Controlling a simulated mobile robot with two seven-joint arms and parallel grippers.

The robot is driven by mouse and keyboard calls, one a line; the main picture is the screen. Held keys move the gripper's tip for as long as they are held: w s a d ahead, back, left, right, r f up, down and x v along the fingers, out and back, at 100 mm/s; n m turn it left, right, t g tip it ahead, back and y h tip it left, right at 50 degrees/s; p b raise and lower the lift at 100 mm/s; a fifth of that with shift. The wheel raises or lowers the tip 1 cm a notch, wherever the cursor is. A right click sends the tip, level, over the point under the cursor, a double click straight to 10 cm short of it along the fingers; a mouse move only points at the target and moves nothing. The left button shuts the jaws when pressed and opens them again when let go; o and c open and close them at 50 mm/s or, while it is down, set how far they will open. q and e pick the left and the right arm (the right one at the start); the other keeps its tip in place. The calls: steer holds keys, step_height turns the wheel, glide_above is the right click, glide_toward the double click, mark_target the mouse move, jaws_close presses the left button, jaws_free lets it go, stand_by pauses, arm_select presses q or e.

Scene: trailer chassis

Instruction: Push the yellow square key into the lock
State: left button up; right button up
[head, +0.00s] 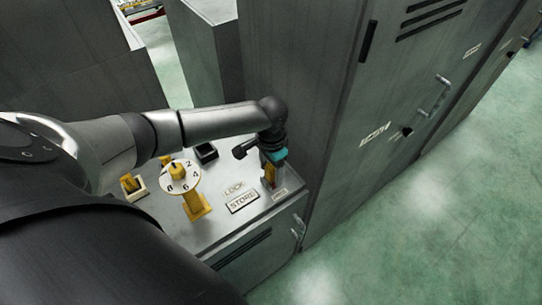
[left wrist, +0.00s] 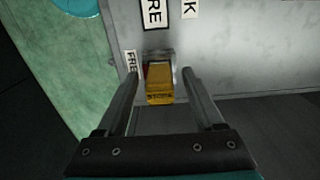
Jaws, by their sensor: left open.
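The yellow square key (head: 269,174) stands at the right end of the grey cabinet top. In the left wrist view the key (left wrist: 159,84) shows as a yellow block in front of a small grey holder (left wrist: 158,56) with a bit of red at its left side. How deep the key sits in the holder is hidden. My left gripper (head: 272,165) is above the key, pointing down. In the left wrist view its open fingers (left wrist: 160,75) stand on either side of the key, with gaps at both sides. My right gripper is not seen.
LOCK (head: 234,188) and STORE (head: 243,201) labels lie left of the key. Further left are a numbered white dial (head: 180,176) on a yellow stand, a black box (head: 206,152) and a yellow piece in a pale holder (head: 137,194). A tall grey cabinet (head: 309,70) rises close behind.

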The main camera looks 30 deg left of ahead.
arm_select(q)
step_height(320, 180, up, 15)
steer(key=p, duration=0.1)
stand_by(0.5)
steer(key=shift+r, duration=0.1)
stand_by(0.3)
